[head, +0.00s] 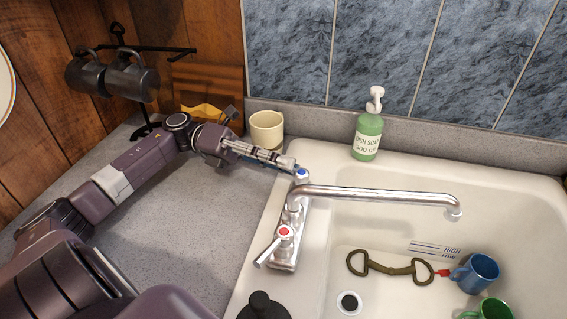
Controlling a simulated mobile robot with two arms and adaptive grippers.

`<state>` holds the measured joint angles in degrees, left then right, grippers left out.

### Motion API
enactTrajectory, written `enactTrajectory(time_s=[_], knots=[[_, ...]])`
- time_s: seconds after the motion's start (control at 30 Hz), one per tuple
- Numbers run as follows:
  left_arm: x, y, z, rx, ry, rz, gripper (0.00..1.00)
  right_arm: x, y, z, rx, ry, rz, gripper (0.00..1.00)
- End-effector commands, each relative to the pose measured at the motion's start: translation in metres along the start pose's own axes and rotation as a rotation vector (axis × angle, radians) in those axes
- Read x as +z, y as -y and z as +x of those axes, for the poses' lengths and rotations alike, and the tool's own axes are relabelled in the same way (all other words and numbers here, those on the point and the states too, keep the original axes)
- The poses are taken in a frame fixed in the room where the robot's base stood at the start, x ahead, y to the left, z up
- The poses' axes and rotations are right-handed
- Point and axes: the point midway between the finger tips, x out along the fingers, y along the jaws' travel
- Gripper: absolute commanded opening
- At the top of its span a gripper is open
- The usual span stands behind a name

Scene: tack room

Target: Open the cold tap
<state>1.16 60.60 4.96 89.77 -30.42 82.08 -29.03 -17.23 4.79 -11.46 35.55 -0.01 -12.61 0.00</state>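The cold tap (302,175), marked with a blue cap, sits at the back end of the chrome faucet body. My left gripper (292,164) reaches in from the left, with its fingertips right at the blue-capped tap. I cannot tell whether they touch it. The fingers hide most of the tap's lever, and they are seen from the side, so their gap does not show. The hot tap (284,233), with a red cap, is at the front end, its lever pointing down-left. The spout (385,195) extends right over the basin. My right gripper is not in view.
A cream cup (267,130) stands close behind my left gripper. A green soap bottle (368,130) stands on the back ledge. The basin holds a snaffle-like metal piece (392,266), a blue mug (476,273) and a green mug (490,310). Dark mugs (132,75) hang at left.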

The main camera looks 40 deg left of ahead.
Motion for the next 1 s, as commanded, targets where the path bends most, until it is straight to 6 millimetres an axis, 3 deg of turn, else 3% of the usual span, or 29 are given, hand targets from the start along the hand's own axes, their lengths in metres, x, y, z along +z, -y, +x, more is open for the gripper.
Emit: enactTrajectory(time_s=[0.33, 0.7, 1.0], knots=[[0.001, 0.000, -0.003, 0.000, 0.002, 0.000, 0.27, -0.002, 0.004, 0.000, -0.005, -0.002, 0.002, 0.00], [0.001, -0.001, -0.059, 0.001, 0.002, 0.000, 0.27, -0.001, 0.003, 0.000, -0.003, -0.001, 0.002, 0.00], [0.000, 0.000, -0.076, -0.001, 0.000, 0.000, 0.27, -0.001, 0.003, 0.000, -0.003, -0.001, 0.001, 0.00]])
